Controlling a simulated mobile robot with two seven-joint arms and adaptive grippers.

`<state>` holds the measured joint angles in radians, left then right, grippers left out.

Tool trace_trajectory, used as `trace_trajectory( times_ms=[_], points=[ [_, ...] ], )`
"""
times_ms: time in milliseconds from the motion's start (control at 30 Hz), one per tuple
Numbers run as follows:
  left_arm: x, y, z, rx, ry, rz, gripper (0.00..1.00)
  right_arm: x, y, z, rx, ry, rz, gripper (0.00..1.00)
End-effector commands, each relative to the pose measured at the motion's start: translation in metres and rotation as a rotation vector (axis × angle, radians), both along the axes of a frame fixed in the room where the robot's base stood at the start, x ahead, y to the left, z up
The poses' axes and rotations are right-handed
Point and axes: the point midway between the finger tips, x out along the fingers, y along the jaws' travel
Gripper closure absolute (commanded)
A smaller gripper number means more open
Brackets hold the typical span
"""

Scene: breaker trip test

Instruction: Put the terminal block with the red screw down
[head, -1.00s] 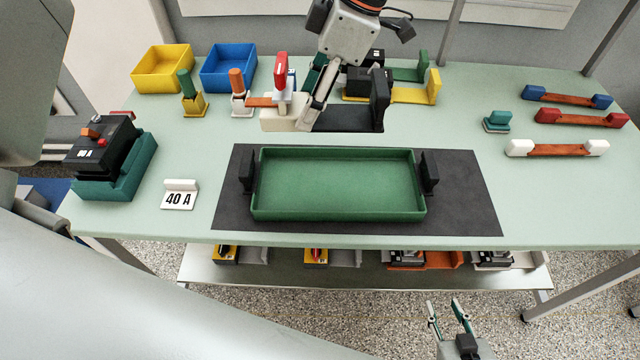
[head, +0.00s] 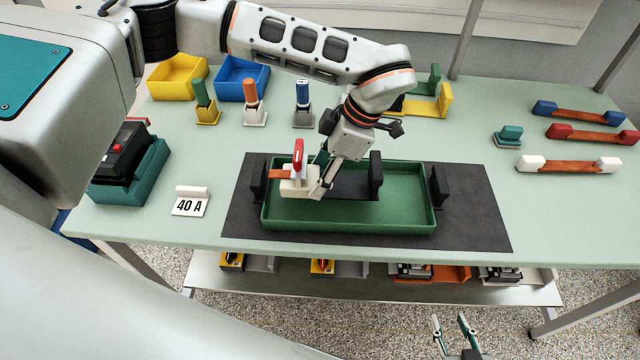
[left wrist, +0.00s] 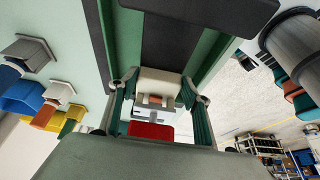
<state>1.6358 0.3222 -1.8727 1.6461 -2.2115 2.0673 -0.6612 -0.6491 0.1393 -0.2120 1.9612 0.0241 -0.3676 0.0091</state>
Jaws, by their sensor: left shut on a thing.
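The terminal block (head: 296,188) has a cream body, a red top (head: 298,154) and a copper-coloured tab, with a dark plate and black upright on its right side. My left gripper (head: 318,182) is shut on it and holds it over the left and middle part of the green tray (head: 405,222). I cannot tell whether it touches the tray floor. In the left wrist view the cream body (left wrist: 160,82) and red part (left wrist: 150,131) lie between the teal fingers. My right gripper (head: 454,328) is open and empty in front of the table, low in view.
The tray has black handles and sits on a dark mat (head: 480,215). A "40 A" sign (head: 190,205) and a black device in a teal holder (head: 138,180) stand left. Yellow (head: 177,77) and blue (head: 242,80) bins are behind. Copper bars lie right.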

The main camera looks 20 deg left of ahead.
Motion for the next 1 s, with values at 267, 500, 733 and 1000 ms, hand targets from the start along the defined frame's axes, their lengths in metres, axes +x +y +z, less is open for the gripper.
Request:
trace_trajectory(
  times_ms=[267, 500, 733, 1000],
  points=[
    [-0.001, 0.000, -0.022, 0.000, 0.003, 0.001, 0.89, 0.000, 0.000, 0.002, 0.000, -0.001, 0.000, 0.66],
    [0.000, -0.001, -0.041, 0.000, -0.002, 0.000, 0.89, 0.001, 0.000, 0.004, 0.001, -0.002, 0.000, 0.66],
    [0.000, 0.000, -0.042, -0.001, -0.001, 0.000, 0.89, 0.001, 0.000, 0.003, 0.001, -0.002, 0.000, 0.66],
    [0.000, 0.000, -0.044, 0.000, 0.000, 0.000, 0.35, 0.001, 0.000, 0.002, 0.001, -0.002, 0.000, 0.66]
  ],
)
